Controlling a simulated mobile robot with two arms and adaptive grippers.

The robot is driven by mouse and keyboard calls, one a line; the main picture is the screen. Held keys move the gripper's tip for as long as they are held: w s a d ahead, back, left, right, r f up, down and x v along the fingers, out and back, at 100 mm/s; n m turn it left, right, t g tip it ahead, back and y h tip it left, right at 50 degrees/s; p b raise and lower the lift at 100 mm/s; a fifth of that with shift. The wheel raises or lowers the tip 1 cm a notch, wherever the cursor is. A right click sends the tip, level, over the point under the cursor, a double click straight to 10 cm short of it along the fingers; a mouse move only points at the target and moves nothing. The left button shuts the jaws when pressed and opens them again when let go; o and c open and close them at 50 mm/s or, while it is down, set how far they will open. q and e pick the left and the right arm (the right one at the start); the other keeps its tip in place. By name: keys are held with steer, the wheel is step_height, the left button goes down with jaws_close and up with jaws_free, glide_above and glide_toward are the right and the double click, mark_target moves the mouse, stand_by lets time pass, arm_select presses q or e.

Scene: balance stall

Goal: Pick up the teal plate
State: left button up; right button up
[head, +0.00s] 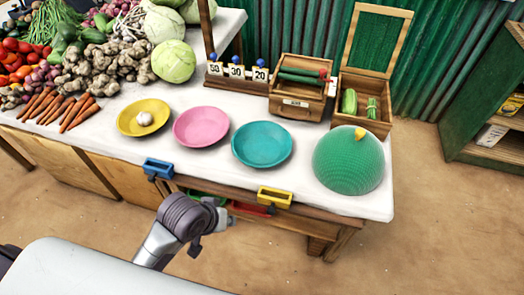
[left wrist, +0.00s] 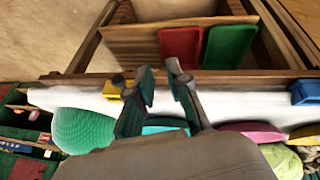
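The teal plate (head: 262,145) lies empty on the white counter, right of the pink plate and left of the green ribbed dome. My left gripper (head: 225,222) is in front of the counter's front edge, below and left of the teal plate and apart from it. Its fingertips are hard to make out in the head view. In the left wrist view its two fingers (left wrist: 160,75) stand apart with nothing between them. A strip of the teal plate (left wrist: 165,125) shows beyond them, partly hidden by the gripper. My right gripper is in neither view.
A green dome (head: 348,160) stands close on the right. Behind are number cards (head: 237,72) and wooden boxes (head: 298,100). Blue (head: 158,168) and yellow (head: 274,197) holders sit on the front edge.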

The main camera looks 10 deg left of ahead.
arm_select(q)
steer(key=w+a+r+n, duration=0.3)
steer(key=w+r+n, duration=0.85)
steer(key=w, duration=0.25)
steer(key=shift+n+t+h, duration=0.25)
steer(key=shift+t+h, duration=0.05)
steer(key=shift+t, duration=0.1)
steer(key=x, duration=0.2)
steer(key=b+x, duration=0.1)
steer(key=x, duration=0.4)
steer(key=shift+s+a+f, duration=0.1)
steer(key=shift+s+f, duration=0.1)
steer(key=shift+f, duration=0.4)
steer(key=shift+b+x, duration=0.3)
steer(key=shift+x, duration=2.7)
steer(key=shift+r, duration=0.1)
jaws_close()
